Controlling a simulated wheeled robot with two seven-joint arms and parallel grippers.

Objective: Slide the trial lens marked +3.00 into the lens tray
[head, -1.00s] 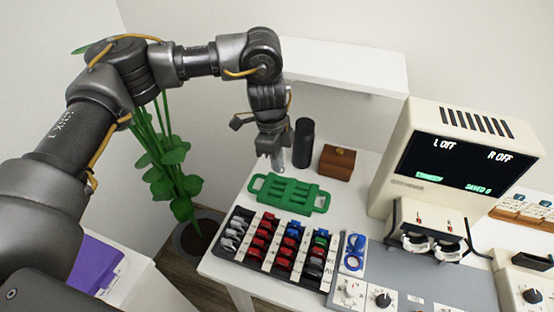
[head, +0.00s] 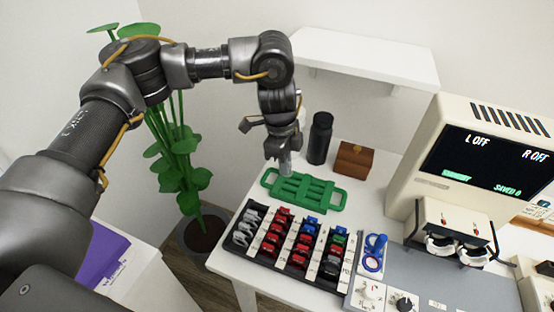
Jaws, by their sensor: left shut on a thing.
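My left gripper (head: 285,164) points down at the back edge of a green slotted tray (head: 328,196) with a handle at each end. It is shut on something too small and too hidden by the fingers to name. I cannot tell whether the fingers touch the tray. A black rack (head: 252,253) in front of the tray holds rows of small lenses with red (head: 270,238), blue (head: 310,224), green and grey tabs. No +3.00 mark is readable in this view. My right gripper is not in view.
A black cylinder (head: 320,138) and a brown wooden box (head: 354,160) stand behind the tray. A cream instrument with a screen (head: 487,160) stands at right, beside a blue ring piece (head: 373,262). A wall shelf (head: 365,58) is above. A potted plant (head: 180,150) stands left of the table.

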